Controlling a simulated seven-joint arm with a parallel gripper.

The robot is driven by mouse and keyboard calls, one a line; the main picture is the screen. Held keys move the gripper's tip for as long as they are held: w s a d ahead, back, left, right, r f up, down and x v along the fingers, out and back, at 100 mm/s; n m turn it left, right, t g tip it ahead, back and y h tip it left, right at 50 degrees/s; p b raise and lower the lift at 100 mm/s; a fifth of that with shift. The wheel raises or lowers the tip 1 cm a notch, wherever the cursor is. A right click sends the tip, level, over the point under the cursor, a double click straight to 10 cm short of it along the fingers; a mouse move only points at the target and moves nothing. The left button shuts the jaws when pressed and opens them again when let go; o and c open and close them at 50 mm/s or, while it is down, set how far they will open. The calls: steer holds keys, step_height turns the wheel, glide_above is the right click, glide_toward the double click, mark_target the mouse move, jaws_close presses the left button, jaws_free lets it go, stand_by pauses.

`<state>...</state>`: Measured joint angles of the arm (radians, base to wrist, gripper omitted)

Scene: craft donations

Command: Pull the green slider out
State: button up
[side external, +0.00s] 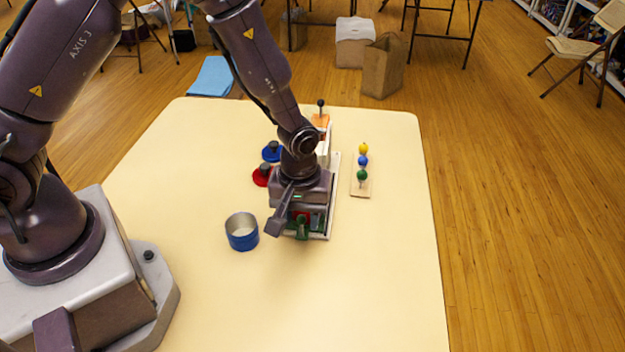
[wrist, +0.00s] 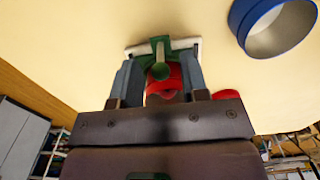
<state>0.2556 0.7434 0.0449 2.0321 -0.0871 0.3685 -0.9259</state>
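The green slider (side external: 302,229) is at the near end of a white-framed board (side external: 334,190), under my gripper. In the wrist view the green slider (wrist: 160,70) shows a round-ended handle between my fingers. My gripper (wrist: 159,62) is open, with one finger on each side of the handle and gaps visible beside it. A red part (wrist: 167,86) shows between the fingers, behind the handle. In the side view my gripper (side external: 303,220) and wrist hide much of the board.
A blue cup (side external: 242,232) stands left of the gripper. Red (side external: 261,177) and blue (side external: 271,154) knobbed discs lie behind it. A bead rack (side external: 361,184) lies right of the board. An orange part (side external: 320,121) shows at the far end. The table's near right is clear.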

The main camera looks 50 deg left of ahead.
steer(key=shift+r, duration=3.75)
